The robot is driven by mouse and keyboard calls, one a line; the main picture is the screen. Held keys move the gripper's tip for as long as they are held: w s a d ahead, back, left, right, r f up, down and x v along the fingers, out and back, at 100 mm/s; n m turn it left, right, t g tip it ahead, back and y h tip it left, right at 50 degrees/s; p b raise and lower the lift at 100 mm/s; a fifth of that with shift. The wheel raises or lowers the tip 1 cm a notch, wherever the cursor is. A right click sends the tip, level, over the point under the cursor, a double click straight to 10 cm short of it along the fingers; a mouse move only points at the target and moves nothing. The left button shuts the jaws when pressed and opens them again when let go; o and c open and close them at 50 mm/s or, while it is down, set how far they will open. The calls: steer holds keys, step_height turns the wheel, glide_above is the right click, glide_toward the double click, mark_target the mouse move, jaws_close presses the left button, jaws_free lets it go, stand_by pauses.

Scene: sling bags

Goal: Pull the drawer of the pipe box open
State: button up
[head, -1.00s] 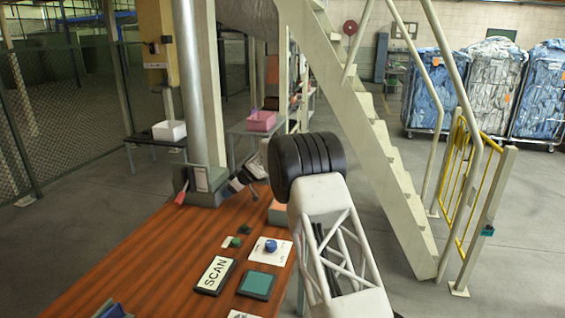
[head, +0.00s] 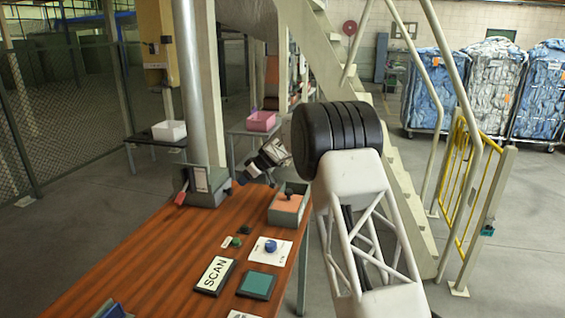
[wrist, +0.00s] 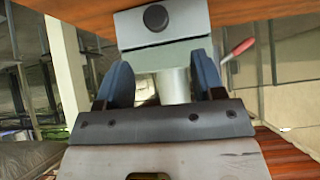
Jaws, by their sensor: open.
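The pipe box (head: 206,187) is a grey-green box at the foot of the silver pipe, on the far end of the wooden table. It has a white label on its front and a red lever (head: 181,193) at its left. In the wrist view, the pipe box (wrist: 165,55) appears upside down, with a grey front (wrist: 185,20) bearing a round black knob (wrist: 155,18). My gripper (head: 250,172) is to the right of the box, apart from it. Its two blue fingers (wrist: 163,85) are open and empty, with the knob beyond their tips.
A small open grey box (head: 288,204) with an orange inside stands on the table's right edge. Buttons and a SCAN plate (head: 215,275) lie nearer. A stair (head: 400,180) rises behind my arm.

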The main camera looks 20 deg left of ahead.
steer(key=s+d+r+m, duration=0.1)
steer(key=s+d+r, duration=0.1)
steer(key=d+r, duration=0.2)
steer(key=s+d+r+m+h, duration=0.1)
steer(key=s+d+r, duration=0.2)
steer(key=d, duration=0.5)
steer(key=s+d+r+m, duration=0.1)
steer(key=s+d+r, duration=0.2)
steer(key=d+r, duration=0.3)
steer(key=shift+m+t+h, duration=0.3)
steer(key=shift+t+h, duration=0.1)
steer(key=shift+s, duration=0.1)
steer(key=s+d+r+m+t+h, duration=0.1)
steer(key=s+d+r+m+h, duration=0.3)
steer(key=s+d, duration=1)
steer(key=s+d+r+m+y, duration=0.1)
steer(key=s+d+r+m, duration=0.2)
steer(key=s+d+r, duration=0.75)
steer(key=s+d+f+m+h, duration=0.1)
steer(key=s+d+f, duration=0.3)
steer(key=s, duration=0.7)
steer(key=s+d+f+m+h, duration=0.1)
steer(key=s+d+f+m, duration=0.2)
steer(key=s+d, duration=0.6)
steer(key=s+d+f+m+h, duration=0.2)
steer(key=s+d+f, duration=0.3)
steer(key=s, duration=1)
steer(key=shift+d+m+t, duration=0.3)
steer(key=shift+d+m, duration=0.2)
steer(key=shift+d, duration=0.5)
